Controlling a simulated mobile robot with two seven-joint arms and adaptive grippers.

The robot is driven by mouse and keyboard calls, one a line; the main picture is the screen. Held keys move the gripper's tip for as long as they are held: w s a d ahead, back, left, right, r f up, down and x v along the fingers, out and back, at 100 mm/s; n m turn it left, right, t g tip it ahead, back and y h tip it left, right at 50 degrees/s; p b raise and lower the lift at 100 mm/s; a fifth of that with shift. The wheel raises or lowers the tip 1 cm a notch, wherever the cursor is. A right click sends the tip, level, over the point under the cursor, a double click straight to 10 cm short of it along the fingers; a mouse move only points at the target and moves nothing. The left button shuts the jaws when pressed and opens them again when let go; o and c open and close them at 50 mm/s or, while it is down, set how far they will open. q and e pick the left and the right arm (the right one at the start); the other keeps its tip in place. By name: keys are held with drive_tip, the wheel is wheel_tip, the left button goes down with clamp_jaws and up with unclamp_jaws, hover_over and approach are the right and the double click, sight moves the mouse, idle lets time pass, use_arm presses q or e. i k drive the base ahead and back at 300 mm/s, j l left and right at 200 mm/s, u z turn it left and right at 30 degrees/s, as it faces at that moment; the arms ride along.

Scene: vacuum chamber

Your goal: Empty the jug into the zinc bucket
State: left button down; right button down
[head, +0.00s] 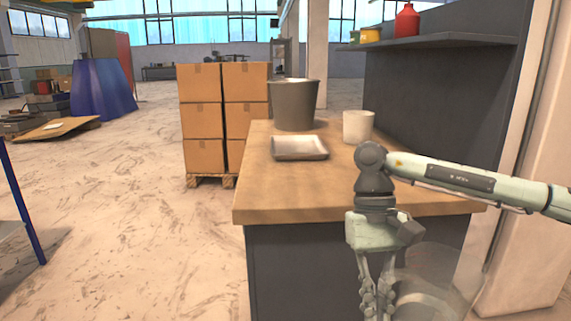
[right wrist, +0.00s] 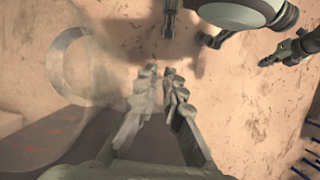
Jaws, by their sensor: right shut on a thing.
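The jug (head: 432,270) is clear and see-through, low in front of the counter's near side in the head view. It also shows as a faint round outline at left in the right wrist view (right wrist: 85,65). My right gripper (head: 377,308) points down and is shut on the jug, at its left side in the head view. I cannot tell how full it is. The zinc bucket (head: 294,106), grey and flaring upward, stands upright on the counter's far left part, well away from my gripper. My left gripper (right wrist: 283,54) seems to show at upper right in the right wrist view; its jaws are unclear.
A shelf (head: 450,41) with a red bottle (head: 407,20) hangs above. Stacked boxes (head: 200,115) stand behind, left. Open floor lies left.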

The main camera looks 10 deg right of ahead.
sight(294, 101)
drive_tip(key=i+j+u, duration=0.1)
drive_tip(key=u, duration=1.75)
drive_tip(key=i+u, duration=0.15)
drive_tip(key=i, duration=0.8)
drive_tip(key=i+z, duration=0.25)
drive_tip(key=i, duration=0.15)
drive_tip(key=i+j+z, duration=0.25)
drive_tip(key=i, duration=0.15)
drive_tip(key=i+l+z, duration=0.15)
drive_tip(key=i+z, duration=0.4)
drive_tip(key=z, duration=0.25)
drive_tip(key=i+z, duration=0.55)
drive_tip(key=i, duration=1.2)
drive_tip(key=i+u, duration=0.1)
drive_tip(key=i, duration=0.35)
drive_tip(key=i+l+u, duration=0.1)
drive_tip(key=i, duration=0.35)
